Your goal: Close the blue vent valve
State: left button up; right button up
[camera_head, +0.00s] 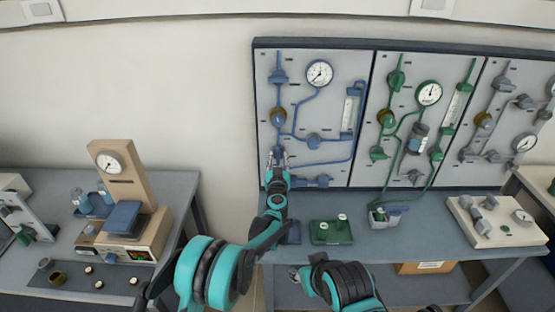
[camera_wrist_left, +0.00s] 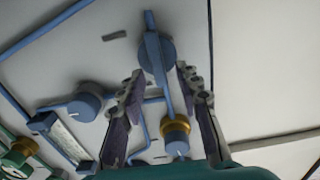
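My left gripper (camera_head: 277,158) is raised in front of the lower left part of the blue-piped panel. In the left wrist view its two fingers (camera_wrist_left: 158,80) are apart, with no object gripped between them. A blue valve (camera_wrist_left: 156,52) with a long bar handle lies just beyond and between the fingertips; the bar runs nearly along its pipe. In the head view this valve is mostly hidden behind the gripper. I cannot read any label naming the vent valve. My right gripper (camera_head: 298,273) is low by the bench's front edge, small and partly hidden by its arm.
A brass-collared valve (camera_head: 279,116) sits above the left gripper and a round blue knob (camera_head: 313,141) to its right. Another blue valve (camera_head: 315,181) is below right. A green box (camera_head: 331,232) stands on the bench. Green and grey panels continue to the right.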

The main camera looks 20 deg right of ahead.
pick_arm(q)
jog(key=shift+w+d, duration=0.1)
jog(key=shift+w, duration=0.35)
jog(key=shift+r, duration=0.1)
grip_shut()
